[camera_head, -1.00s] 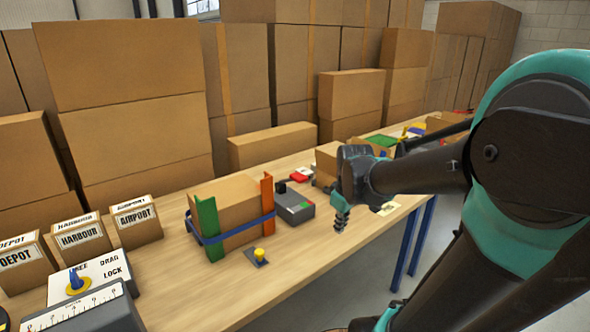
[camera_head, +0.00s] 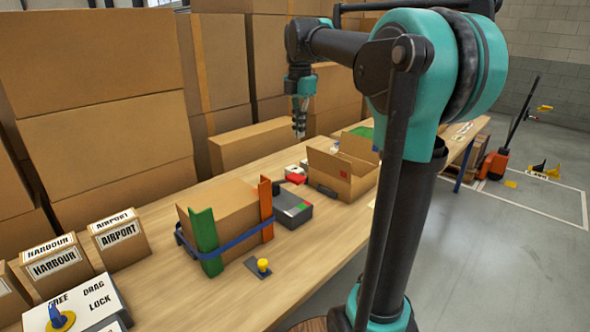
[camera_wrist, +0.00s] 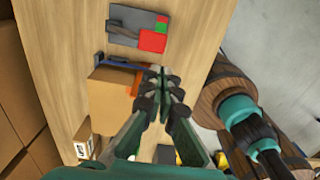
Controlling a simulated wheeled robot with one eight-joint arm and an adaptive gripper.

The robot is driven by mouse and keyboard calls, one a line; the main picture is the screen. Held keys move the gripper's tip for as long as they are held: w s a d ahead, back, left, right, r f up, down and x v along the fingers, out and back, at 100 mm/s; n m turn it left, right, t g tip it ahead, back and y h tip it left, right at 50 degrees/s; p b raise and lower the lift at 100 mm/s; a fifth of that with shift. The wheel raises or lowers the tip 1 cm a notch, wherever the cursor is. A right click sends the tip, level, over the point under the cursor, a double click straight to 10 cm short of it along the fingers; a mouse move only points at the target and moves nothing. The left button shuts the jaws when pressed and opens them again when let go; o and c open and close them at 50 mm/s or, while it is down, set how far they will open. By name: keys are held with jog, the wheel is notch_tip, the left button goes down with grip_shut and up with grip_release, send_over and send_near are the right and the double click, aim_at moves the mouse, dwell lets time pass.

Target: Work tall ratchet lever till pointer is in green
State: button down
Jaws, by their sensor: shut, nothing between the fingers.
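A cardboard box (camera_head: 225,205) with green and orange corner posts and a blue strap (camera_head: 245,238) stands on the table. Behind it, to its right, is a grey unit (camera_head: 293,209) with a black raised part and red and green patches. The unit also shows at the top of the wrist view (camera_wrist: 127,33), with a dark bar along it. I cannot tell whether that bar is the lever. No pointer is clearly visible. My gripper (camera_head: 300,132) is shut and empty, in the air above the table beyond the unit. Its fingers show in the wrist view (camera_wrist: 166,85).
A yellow-topped knob on a small plate (camera_head: 262,267) stands in front of the strapped box. An open carton (camera_head: 342,180) stands right of the grey unit. A FREE/DRAG/LOCK panel (camera_head: 95,300) and labelled boxes (camera_head: 118,240) are at left. Tall carton stacks line the back.

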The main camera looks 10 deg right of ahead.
aim_at(299, 178)
jog(key=shift+f, duration=0.1)
dwell(0.3)
notch_tip(299, 178, down, 14)
jog(key=shift+r, duration=0.1)
dwell(0.4)
dwell(0.3)
jog(key=s+d+f+t+y, duration=0.2)
jog(key=s+f+t, duration=0.1)
jog(key=f, duration=0.4)
jog(key=shift+f+t+y, duration=0.3)
jog(key=shift+f, duration=0.05)
dwell(0.4)
jog(key=shift+s+d, duration=0.1)
jog(key=shift+s, duration=0.05)
jog(key=shift+r, duration=0.1)
